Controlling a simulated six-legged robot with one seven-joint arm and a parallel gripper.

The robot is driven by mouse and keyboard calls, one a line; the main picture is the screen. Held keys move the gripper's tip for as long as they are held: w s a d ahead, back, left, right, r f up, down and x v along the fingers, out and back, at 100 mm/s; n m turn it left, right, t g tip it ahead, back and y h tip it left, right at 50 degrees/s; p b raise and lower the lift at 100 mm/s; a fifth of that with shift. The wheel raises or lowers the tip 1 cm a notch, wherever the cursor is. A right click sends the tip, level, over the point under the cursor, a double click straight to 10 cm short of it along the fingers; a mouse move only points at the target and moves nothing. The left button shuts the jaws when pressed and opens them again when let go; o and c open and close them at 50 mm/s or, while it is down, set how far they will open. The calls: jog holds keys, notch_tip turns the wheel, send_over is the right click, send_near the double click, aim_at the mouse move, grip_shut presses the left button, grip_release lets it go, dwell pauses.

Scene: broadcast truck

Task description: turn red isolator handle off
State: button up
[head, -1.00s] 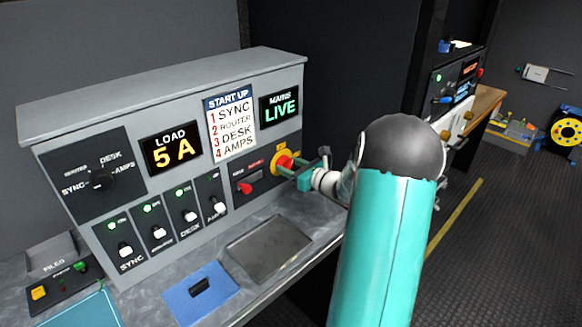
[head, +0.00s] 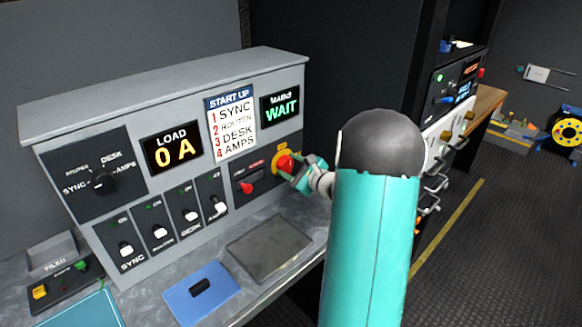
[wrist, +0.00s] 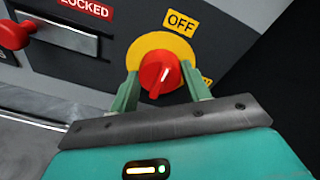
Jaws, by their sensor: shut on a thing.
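The red isolator handle (head: 284,162) is a round knob on a yellow plate at the right end of the grey panel. In the wrist view the handle (wrist: 158,78) has its pale pointer line up and slightly right, toward the OFF label (wrist: 181,22). My gripper (head: 296,167) is at the handle, with its green fingers on either side of it, shut on it. In the wrist view my gripper (wrist: 161,92) has one finger left and one right of the knob. The mains display (head: 282,107) reads WAIT and the load display (head: 173,149) reads 0 A.
Left of the handle is a small red lever (head: 246,187), by a LOCKED label in the wrist view (wrist: 86,8). Several toggle switches (head: 190,215) have dark lamps. A grey tray (head: 268,248) and blue pad (head: 200,293) lie on the counter.

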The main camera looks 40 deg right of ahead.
dwell(0.3)
jog(key=o, duration=1)
jog(key=shift+c, duration=0.2)
jog(key=shift+s, duration=0.15)
jog(key=s+r, duration=0.1)
jog(key=s, duration=1.2)
jog(key=shift+s+d+r, duration=0.2)
jog(key=shift+s+r, duration=0.05)
jog(key=shift+r, duration=0.05)
